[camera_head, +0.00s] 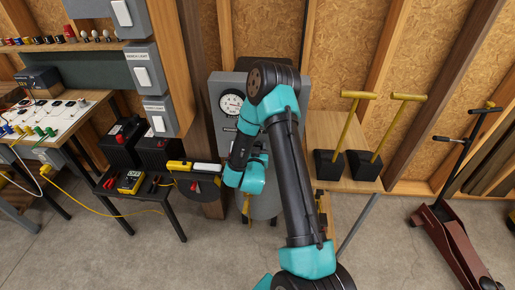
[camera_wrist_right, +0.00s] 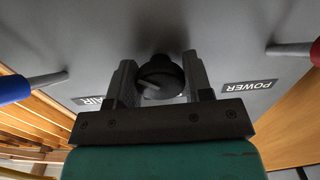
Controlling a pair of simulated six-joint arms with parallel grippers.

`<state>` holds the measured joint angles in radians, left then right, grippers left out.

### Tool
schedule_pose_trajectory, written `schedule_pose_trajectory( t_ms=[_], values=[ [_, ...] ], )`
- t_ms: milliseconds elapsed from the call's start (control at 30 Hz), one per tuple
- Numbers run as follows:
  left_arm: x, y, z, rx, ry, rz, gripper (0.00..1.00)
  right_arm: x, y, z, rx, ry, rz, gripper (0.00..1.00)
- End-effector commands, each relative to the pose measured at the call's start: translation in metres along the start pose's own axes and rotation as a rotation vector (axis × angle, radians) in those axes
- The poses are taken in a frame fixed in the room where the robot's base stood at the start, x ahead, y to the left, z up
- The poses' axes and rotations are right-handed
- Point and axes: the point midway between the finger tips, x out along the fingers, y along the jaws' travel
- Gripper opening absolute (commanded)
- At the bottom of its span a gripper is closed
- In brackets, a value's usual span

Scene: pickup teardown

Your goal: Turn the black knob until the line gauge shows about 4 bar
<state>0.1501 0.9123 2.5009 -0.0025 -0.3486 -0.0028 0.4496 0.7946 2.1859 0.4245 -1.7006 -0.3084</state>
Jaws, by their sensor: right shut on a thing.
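The black knob (camera_wrist_right: 162,82) sits on the grey panel in the right wrist view, between the two fingers of my right gripper (camera_wrist_right: 159,66). The gripper is shut on it, one finger on each side. In the head view my right arm covers the knob and the fingertips. A round white gauge (camera_head: 232,103) with a dark needle shows on the grey panel, just left of my arm. Its scale is too small to read. My left gripper is not in view.
The wrist view shows a blue-tipped lever (camera_wrist_right: 18,89), a red-tipped one (camera_wrist_right: 315,52) and an upside-down POWER label (camera_wrist_right: 250,87). A small cart (camera_head: 155,187) with a yellow meter (camera_head: 130,182) stands left; black blocks with yellow handles (camera_head: 363,165) stand right.

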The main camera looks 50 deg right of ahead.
Motion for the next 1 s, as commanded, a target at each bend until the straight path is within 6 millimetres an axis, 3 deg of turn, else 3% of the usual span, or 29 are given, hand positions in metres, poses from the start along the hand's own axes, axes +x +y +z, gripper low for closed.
schedule_pose_trajectory(
  t_ms=[600, 967, 1000],
  values=[
    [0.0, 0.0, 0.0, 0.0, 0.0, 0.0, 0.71, -0.0004, 0.0012, 0.0, -0.426, -0.001, 0.0, 0.23],
    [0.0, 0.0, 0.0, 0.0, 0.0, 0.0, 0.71, -0.0004, 0.0013, 0.0001, -0.452, -0.001, 0.0, 0.23],
    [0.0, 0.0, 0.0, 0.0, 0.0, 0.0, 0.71, -0.0004, 0.0013, 0.0001, -0.452, -0.001, 0.0, 0.48]
  ],
)
